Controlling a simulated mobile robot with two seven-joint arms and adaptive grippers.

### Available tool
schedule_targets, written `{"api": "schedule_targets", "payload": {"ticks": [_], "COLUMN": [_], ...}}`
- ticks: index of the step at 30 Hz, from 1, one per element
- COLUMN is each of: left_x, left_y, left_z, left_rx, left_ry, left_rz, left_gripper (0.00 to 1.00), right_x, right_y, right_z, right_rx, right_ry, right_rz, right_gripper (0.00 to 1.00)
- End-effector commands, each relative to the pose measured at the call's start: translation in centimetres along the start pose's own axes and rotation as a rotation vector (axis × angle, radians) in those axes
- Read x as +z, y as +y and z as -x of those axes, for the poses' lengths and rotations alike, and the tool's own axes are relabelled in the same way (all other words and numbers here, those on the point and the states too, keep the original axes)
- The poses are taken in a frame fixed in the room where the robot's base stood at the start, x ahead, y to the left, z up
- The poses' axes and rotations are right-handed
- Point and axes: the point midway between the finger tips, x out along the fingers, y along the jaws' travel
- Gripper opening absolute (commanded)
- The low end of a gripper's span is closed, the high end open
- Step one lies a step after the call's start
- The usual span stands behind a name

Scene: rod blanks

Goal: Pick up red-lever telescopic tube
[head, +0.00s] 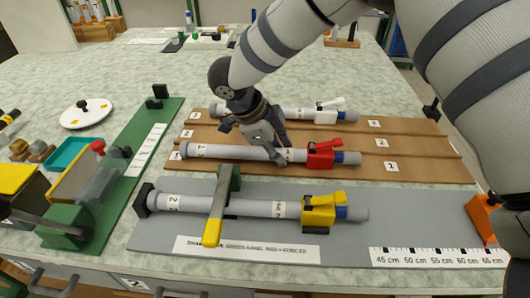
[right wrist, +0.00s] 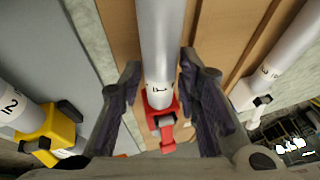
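My right gripper (head: 270,148) is over the tube's middle, left of the red clamp. In the right wrist view, its open fingers (right wrist: 159,68) stand on either side of the tube (right wrist: 157,40), with visible gaps. The red clamp (right wrist: 160,108) shows between the fingers. My left gripper is not in view.
A white-lever tube (head: 285,113) lies behind on the brown rack (head: 420,150). A yellow-lever tube (head: 190,205) lies in front on a grey board (head: 375,225), under a green-based lever (head: 218,205). A green fixture board (head: 150,150) is at left.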

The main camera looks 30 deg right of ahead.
Motion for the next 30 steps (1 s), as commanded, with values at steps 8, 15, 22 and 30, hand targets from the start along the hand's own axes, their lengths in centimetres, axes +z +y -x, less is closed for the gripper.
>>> {"api": "schedule_targets", "payload": {"ticks": [8,15,22,30], "left_x": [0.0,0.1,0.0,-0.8], "left_y": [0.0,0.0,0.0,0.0], "left_z": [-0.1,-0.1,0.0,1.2], "left_rx": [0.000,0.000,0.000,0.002], "left_ry": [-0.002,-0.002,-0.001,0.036], "left_rz": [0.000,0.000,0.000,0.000], "left_gripper": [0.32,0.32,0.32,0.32], "right_x": [0.1,0.1,0.0,-2.1], "right_y": [0.1,0.0,-0.1,0.0], "right_z": [-0.7,-0.7,-0.5,4.6], "right_rx": [0.001,0.001,0.000,-0.007], "right_ry": [0.000,0.000,-0.001,-0.007], "right_rz": [0.001,0.001,0.000,-0.001], "right_gripper": [0.31,0.10,0.10,0.10]}}
